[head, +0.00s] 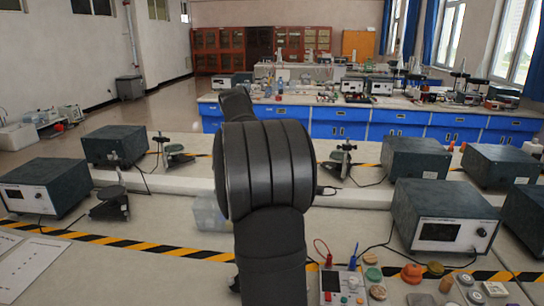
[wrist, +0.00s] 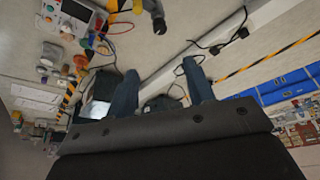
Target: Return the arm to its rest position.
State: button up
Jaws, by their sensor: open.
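My gripper (wrist: 160,67) shows in the wrist view with its two blue-grey fingers well apart and nothing between them. It is raised above the bench, and the wrist view is strongly tilted. In the head view my dark arm stands upright in the middle of the picture and its links hide what is behind them. I cannot make out the gripper's fingers there.
A bench (head: 150,275) with yellow-black tape carries dark instrument boxes (head: 443,222) on both sides. A small panel with red and blue leads (head: 342,285) and an orange piece (head: 411,273) lie at front right. A clear bin (head: 207,214) sits left of my arm.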

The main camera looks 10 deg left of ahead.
jog(key=x, duration=1.7)
jog(key=shift+f, duration=0.2)
jog(key=shift+r, duration=0.1)
